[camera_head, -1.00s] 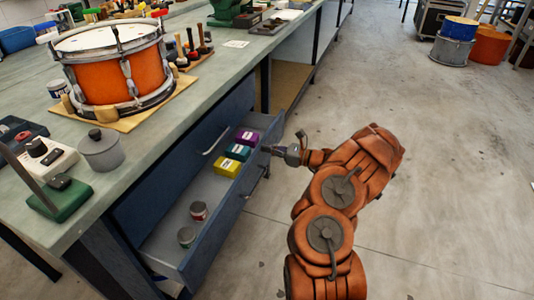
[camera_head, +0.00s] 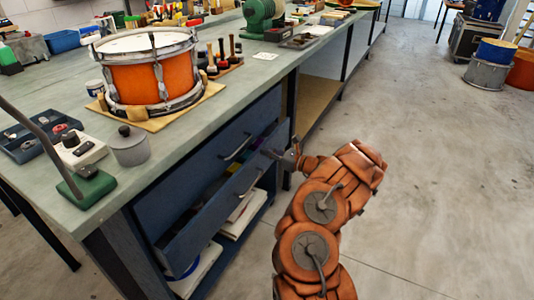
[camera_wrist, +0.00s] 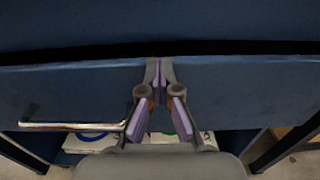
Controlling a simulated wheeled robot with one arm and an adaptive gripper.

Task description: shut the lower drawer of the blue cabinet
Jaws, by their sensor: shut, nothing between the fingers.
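The blue cabinet (camera_head: 160,205) stands under the bench top. Its lower drawer (camera_head: 208,218) is partly open, its front standing out a little from the drawer front above. A dark gap runs along the drawer's top edge, with a hint of purple inside. My gripper (camera_head: 270,154) is shut and empty at the right end of that front. In the wrist view the fingertips (camera_wrist: 159,66) are together against or very near the drawer front (camera_wrist: 235,95), by its top edge. The drawer's bar handle (camera_wrist: 75,126) lies to their left. Exact contact cannot be told.
The upper drawer (camera_head: 210,160) is shut. Below, an open shelf holds white items (camera_head: 240,206). On the bench (camera_head: 185,135) stand an orange drum (camera_head: 140,84), a grey lidded pot (camera_head: 130,147) and a green-based lamp (camera_head: 88,187).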

